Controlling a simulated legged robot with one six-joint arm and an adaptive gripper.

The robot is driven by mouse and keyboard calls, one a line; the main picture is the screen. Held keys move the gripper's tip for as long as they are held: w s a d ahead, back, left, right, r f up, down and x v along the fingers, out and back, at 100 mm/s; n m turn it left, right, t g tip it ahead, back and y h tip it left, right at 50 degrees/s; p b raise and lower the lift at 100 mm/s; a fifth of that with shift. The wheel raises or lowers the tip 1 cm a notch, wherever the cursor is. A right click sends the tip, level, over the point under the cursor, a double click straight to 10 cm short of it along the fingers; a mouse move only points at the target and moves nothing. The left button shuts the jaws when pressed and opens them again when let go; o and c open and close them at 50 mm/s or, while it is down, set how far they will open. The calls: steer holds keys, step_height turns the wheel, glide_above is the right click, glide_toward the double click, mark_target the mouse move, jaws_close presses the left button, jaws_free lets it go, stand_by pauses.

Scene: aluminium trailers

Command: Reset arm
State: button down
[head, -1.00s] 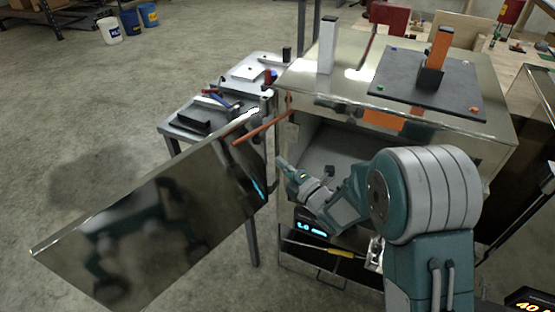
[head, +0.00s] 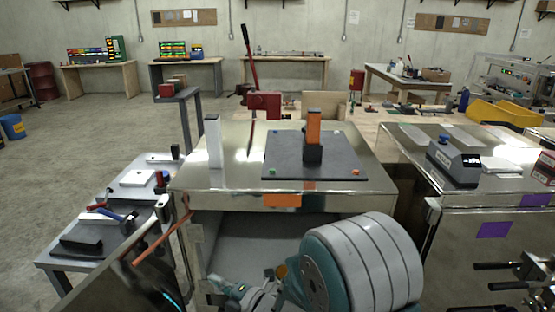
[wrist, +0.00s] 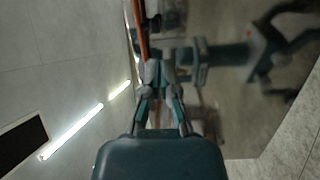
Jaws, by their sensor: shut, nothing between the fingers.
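My arm reaches from the lower right of the head view towards the open front of a shiny metal trailer (head: 225,180). My gripper (wrist: 160,68) shows in the wrist view with its teal and grey fingers together and nothing between them. In the head view its end is low in the picture, near the left side of the trailer's opening (head: 260,243). The open door (head: 125,285) hangs on the left, partly cut off by the frame. In the wrist view a mirror-like surface (wrist: 235,120) lies behind the fingers. I cannot tell whether the gripper touches anything.
On the trailer stand a white block (head: 213,142) and a dark plate (head: 280,165) with an orange post (head: 313,130). A tool table (head: 60,245) stands left. Another metal trailer (head: 465,225) is close on the right. Open floor lies far left.

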steer(key=w+d+r+m+t+h, duration=0.1)
steer(key=d+r+m+h, duration=0.3)
steer(key=d, duration=0.3)
steer(key=w+d+r+m+t+h, duration=0.1)
steer(key=d+r+m+h, duration=0.25)
steer(key=d+m, duration=0.3)
steer(key=w+d+r+m+t+h, duration=0.1)
steer(key=d+r+m+h, duration=0.2)
steer(key=d+m+h, duration=0.35)
steer(key=s+d+m+g, duration=0.2)
steer(key=s+d+m, duration=0.2)
steer(key=s, duration=0.3)
steer(key=s+d+r+m+g+h, duration=0.1)
steer(key=s+d+m, duration=0.3)
steer(key=s, duration=0.4)
steer(key=s+d+r+m+g+h, duration=0.1)
steer(key=s+d+m+g, duration=0.2)
steer(key=s, duration=0.5)
steer(key=shift+d+m, duration=0.9)
steer(key=shift+d, duration=0.05)
steer(key=shift+w+d, duration=0.1)
steer(key=shift+d, duration=0.05)
